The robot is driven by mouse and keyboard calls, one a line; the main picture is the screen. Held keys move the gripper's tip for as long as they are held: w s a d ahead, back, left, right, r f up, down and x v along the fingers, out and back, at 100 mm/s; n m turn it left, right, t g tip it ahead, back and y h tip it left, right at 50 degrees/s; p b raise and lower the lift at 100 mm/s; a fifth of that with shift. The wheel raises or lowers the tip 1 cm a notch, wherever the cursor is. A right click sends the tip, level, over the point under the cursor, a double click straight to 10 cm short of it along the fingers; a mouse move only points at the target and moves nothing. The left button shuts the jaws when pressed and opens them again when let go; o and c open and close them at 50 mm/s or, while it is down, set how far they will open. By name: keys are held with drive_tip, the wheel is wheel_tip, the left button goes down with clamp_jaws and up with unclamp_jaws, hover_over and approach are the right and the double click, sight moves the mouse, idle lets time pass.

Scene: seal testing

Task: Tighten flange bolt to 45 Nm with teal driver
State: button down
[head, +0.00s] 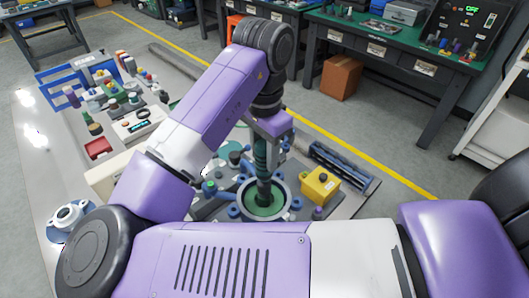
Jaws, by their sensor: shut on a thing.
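My gripper (266,130) is shut on the teal driver (261,155), near the middle of the head view. The driver hangs upright, its dark lower end (264,190) over or in the round flange (279,211). The flange has a green inside and a pale rim, with blue parts around it. I cannot tell which flange bolt the driver tip touches, or whether it touches one. My own arm hides part of the flange's front and the bench left of it.
A yellow box (320,185) with a dark button stands right of the flange. A dark rail (343,165) lies behind it. Small bottles, a red tray (98,147) and blue racks crowd the left side. A white flanged fitting (67,217) sits at the far left.

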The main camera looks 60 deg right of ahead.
sight(265, 143)
drive_tip(key=shift+f, duration=0.6)
idle(1.7)
drive_tip(key=shift+r+p, duration=2.3)
drive_tip(key=shift+r, duration=0.2)
